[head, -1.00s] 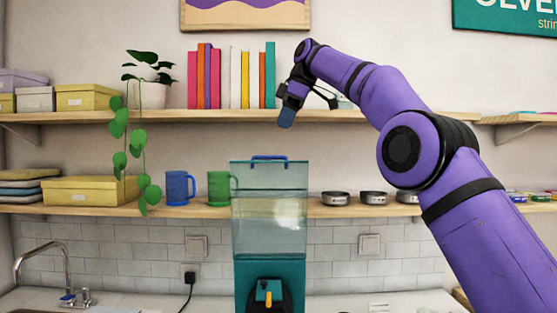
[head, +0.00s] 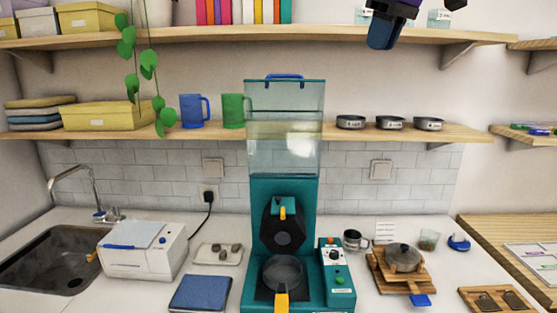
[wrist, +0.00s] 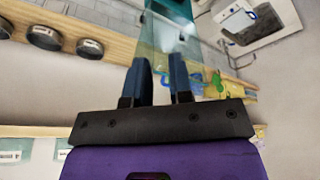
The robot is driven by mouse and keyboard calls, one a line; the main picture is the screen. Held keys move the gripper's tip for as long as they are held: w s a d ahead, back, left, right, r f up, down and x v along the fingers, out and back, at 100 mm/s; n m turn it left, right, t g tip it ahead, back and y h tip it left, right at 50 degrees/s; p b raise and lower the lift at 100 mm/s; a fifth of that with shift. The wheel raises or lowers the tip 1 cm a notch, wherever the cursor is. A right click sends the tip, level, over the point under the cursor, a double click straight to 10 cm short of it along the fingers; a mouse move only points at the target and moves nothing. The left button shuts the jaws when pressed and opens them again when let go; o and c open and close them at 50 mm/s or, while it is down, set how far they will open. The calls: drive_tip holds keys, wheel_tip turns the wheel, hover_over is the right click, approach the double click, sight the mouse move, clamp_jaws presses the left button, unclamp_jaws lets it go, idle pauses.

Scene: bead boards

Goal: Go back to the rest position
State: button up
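My gripper (head: 384,28) shows at the top of the head view, high up in front of the upper shelf and right of the teal machine (head: 262,190). Only its dark fingers and a bit of purple arm are in that view; the rest of my arm is above the frame. In the wrist view my gripper (wrist: 160,72) has its two dark blue fingers apart with nothing between them. The machine's clear tank (wrist: 165,38) lies beyond the fingertips there.
The upper shelf (head: 350,37) is close to my gripper in the picture. The lower shelf (head: 222,132) carries mugs, boxes and several small tins. The counter below holds a white box-shaped appliance (head: 143,252), a sink (head: 45,270) and a pot (head: 403,257) on a wooden stand.

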drive_tip(key=s+d+f+m+t+h, duration=0.1)
drive_tip(key=s+d+f+m, duration=0.3)
drive_tip(key=s+f, duration=0.8)
drive_tip(key=s+d+f+m+t+h, duration=0.1)
drive_tip(key=s+d+f+m, duration=0.3)
drive_tip(key=s+d+f, duration=0.3)
drive_tip(key=s+f, duration=0.4)
drive_tip(key=s, duration=0.2)
drive_tip(key=shift+d+f, duration=0.35)
drive_tip(key=shift+f, duration=0.05)
idle(0.8)
